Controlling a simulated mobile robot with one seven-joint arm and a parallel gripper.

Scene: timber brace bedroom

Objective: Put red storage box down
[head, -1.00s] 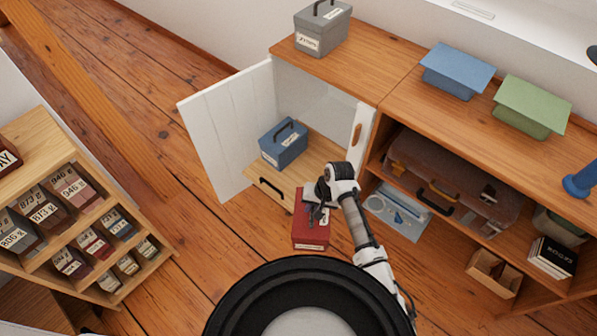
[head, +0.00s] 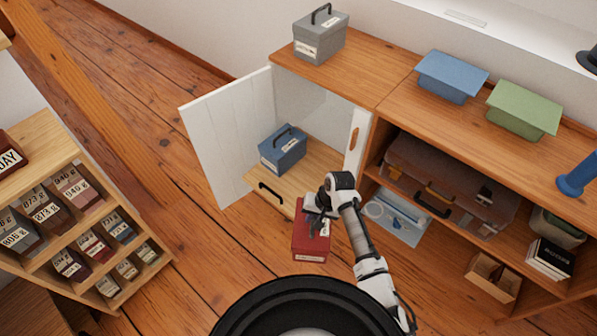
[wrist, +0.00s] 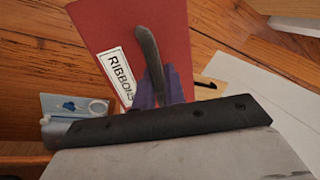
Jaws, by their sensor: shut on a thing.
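The red storage box (head: 310,240) is below my gripper (head: 319,212) in the head view, in front of the open cabinet. In the wrist view the red box (wrist: 110,22) shows a white label reading RIBBONS and a dark curved handle. My gripper (wrist: 158,88) is shut on that handle, its purplish fingers at the handle's lower end. I cannot tell whether the box's underside touches the wooden floor.
A pulled-out drawer (head: 262,198) and open white door (head: 215,140) stand just behind the box. A blue box (head: 283,152) sits above the drawer. Bare floor (head: 215,265) lies left of the box.

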